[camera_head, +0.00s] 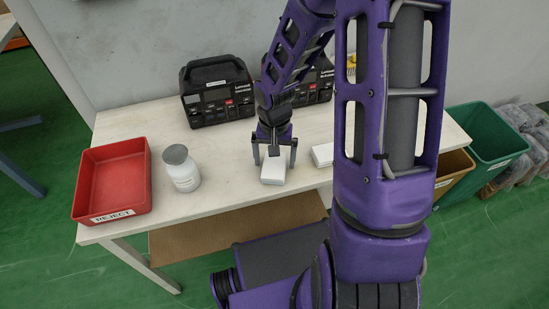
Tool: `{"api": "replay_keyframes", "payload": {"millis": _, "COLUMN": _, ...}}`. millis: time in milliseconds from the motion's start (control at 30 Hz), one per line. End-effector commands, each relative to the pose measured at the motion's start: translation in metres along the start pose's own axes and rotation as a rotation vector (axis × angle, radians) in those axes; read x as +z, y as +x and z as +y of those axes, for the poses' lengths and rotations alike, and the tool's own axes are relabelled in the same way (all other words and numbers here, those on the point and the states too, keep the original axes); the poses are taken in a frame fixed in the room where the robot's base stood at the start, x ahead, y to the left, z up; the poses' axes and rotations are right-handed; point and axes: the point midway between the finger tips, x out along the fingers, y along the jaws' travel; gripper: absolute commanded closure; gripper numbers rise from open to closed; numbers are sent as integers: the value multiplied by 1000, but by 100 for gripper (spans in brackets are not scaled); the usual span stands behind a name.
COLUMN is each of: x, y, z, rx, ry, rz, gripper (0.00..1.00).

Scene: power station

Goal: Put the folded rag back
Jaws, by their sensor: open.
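A white, flat block-like item (273,173), which may be the folded rag, lies on the pale table near its front edge. My gripper (274,160) points down at it, with one finger at each side of its rear part. The fingers look apart from its sides; whether they touch it is hard to tell. A second white item (322,154) of similar look lies just to the right, partly hidden behind my arm. I cannot tell from this view which of the two is cloth.
Two black power units (218,92) stand at the back. Green (493,138) and brown bins are right of the table (225,150).

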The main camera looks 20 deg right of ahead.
Motion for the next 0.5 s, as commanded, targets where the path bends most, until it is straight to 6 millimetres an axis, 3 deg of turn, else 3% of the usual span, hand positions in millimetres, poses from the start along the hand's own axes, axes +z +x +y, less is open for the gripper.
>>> {"api": "replay_keyframes", "payload": {"millis": 300, "x": -1, "y": -68, "z": 0, "rx": -1, "ry": 2, "rz": 5, "gripper": 0}}
{"api": "replay_keyframes", "payload": {"millis": 500, "x": -1, "y": -103, "z": 0, "rx": 0, "ry": 0, "rz": 5, "gripper": 0}}
